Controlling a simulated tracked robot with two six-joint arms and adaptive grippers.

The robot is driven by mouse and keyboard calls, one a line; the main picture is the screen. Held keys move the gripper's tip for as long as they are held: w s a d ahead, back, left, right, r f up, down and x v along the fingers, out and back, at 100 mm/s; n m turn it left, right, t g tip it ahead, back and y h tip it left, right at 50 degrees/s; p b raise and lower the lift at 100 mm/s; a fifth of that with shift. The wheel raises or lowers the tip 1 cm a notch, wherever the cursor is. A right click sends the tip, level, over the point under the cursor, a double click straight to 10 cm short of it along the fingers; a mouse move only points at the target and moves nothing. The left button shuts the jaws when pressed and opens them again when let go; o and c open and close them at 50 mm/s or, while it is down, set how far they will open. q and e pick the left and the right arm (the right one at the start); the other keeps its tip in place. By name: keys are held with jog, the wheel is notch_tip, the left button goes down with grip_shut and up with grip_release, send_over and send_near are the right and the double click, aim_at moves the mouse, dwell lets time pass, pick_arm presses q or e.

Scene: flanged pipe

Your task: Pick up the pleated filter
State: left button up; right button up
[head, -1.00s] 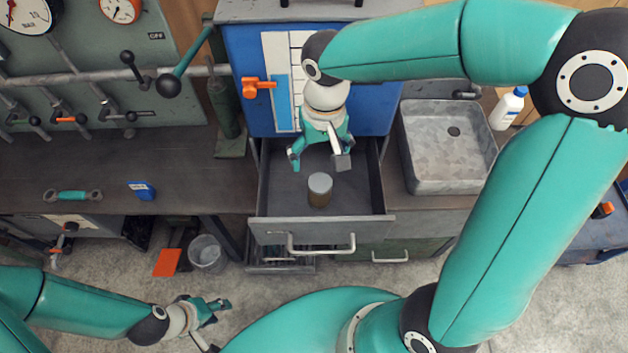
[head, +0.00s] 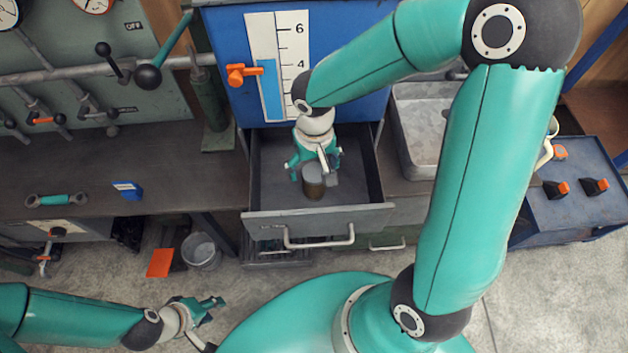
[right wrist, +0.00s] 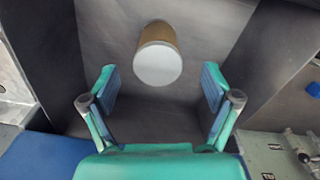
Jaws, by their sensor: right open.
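The pleated filter (head: 312,186) is a short brown cylinder with a grey-white top, standing in the open drawer (head: 270,222). In the right wrist view the filter (right wrist: 158,55) shows its pale round end, just beyond and between the spread fingers. My right gripper (head: 317,174) is open at the filter, over the drawer; it also shows in the right wrist view (right wrist: 160,88). Whether a finger touches the filter cannot be told. My left gripper (head: 208,325) is low at the lower left, away from the drawer, and its finger opening is unclear.
The drawer walls stand close around the right gripper. A blue panel with a gauge (head: 278,70) rises behind it. A metal sink (head: 418,125) is to the right. A bucket (head: 201,252) stands on the floor.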

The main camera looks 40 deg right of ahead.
aim_at(314, 172)
jog(key=f, duration=0.4)
jog(key=shift+w+d+f, duration=0.25)
jog(key=shift+w+f, duration=0.05)
jog(key=shift+f, duration=0.1)
jog(key=c, duration=1.3)
jog(key=shift+r, duration=0.1)
